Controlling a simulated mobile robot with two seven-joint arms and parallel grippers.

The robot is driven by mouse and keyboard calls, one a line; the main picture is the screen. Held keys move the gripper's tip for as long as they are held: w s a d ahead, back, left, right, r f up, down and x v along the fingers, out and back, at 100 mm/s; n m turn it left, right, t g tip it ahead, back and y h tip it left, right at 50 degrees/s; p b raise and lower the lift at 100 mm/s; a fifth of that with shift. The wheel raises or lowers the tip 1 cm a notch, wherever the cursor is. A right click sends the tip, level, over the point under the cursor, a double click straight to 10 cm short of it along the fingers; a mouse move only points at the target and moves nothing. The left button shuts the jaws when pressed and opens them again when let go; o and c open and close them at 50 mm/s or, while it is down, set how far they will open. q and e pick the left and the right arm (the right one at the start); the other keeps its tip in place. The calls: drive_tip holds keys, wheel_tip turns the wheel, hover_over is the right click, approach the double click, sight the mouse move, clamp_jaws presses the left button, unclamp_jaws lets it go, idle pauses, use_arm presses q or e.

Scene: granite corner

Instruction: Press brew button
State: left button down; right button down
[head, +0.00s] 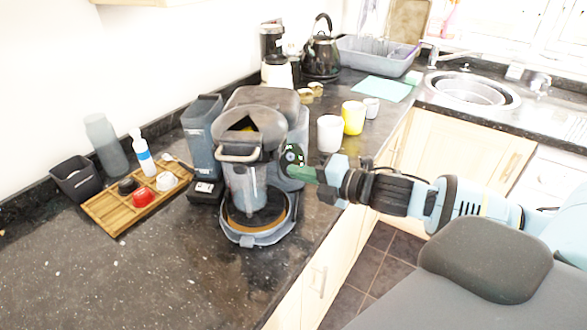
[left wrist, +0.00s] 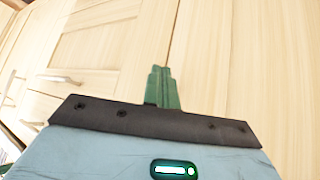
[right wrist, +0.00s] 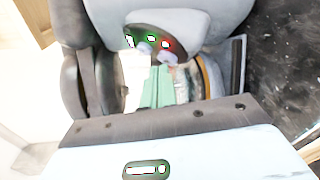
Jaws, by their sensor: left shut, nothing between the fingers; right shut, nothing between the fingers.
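The coffee machine (head: 245,170) stands on the dark granite counter, grey with a dark lid and a handle. A dark panel (head: 292,155) with small lit marks is on its right side. In the right wrist view the panel (right wrist: 150,40) shows green and red lit buttons. My right gripper (head: 302,173) is shut and empty, its green fingertips just below the panel. In the right wrist view the fingertips (right wrist: 158,72) overlap the panel's lower edge; I cannot tell if they touch. My left gripper (left wrist: 161,72) is shut and empty before pale wooden cabinet doors, outside the head view.
A white cup (head: 329,134) and a yellow cup (head: 353,117) stand behind my right gripper. A wooden tray (head: 106,211) with small pods lies left of the machine. The front left counter is clear. A sink (head: 470,90) is at the back right.

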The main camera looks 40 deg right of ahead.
use_arm(q)
drive_tip(key=shift+w+r+p, duration=0.35)
drive_tip(key=shift+w+r, duration=0.2)
drive_tip(key=shift+r, duration=0.15)
use_arm(e)
drive_tip(key=shift+s+a+r, duration=0.15)
drive_tip(key=shift+s+r, duration=0.2)
drive_tip(key=shift+s, duration=0.05)
